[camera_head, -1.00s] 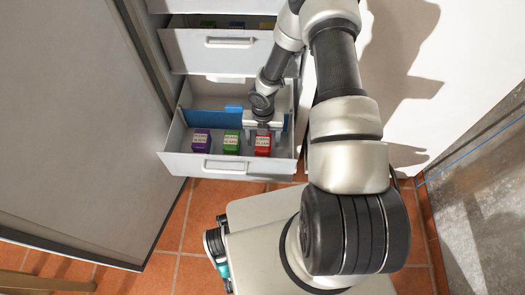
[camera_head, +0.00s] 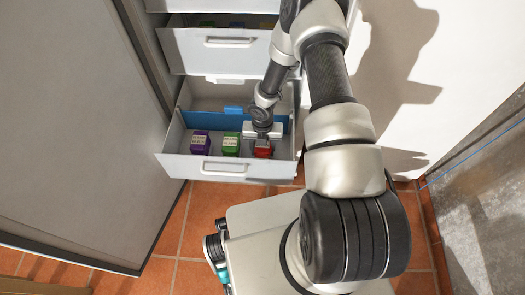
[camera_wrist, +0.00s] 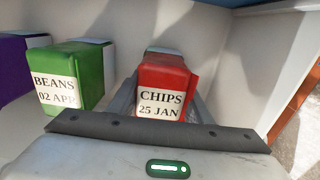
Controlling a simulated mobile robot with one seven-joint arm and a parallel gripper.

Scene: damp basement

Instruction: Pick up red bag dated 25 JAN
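The red bag (camera_head: 262,152) stands at the right of the front compartment of the pulled-out lower drawer. In the wrist view the red bag (camera_wrist: 165,80) shows a white label reading CHIPS 25 JAN. My gripper (camera_head: 263,143) points down right over it, covering part of its top in the head view. In the wrist view grey finger surfaces show at both sides of the red bag, so my gripper (camera_wrist: 162,103) is around it. The fingers look apart, with no clear sign of a squeeze. Their tips are partly hidden by the bag.
A green bag (camera_wrist: 75,75), labelled BEANS 02 APR, stands left of the red one. A purple bag (camera_head: 200,142) is further left. A blue divider (camera_head: 215,122) crosses the drawer (camera_head: 215,168) behind them. Another open drawer (camera_head: 222,50) is above.

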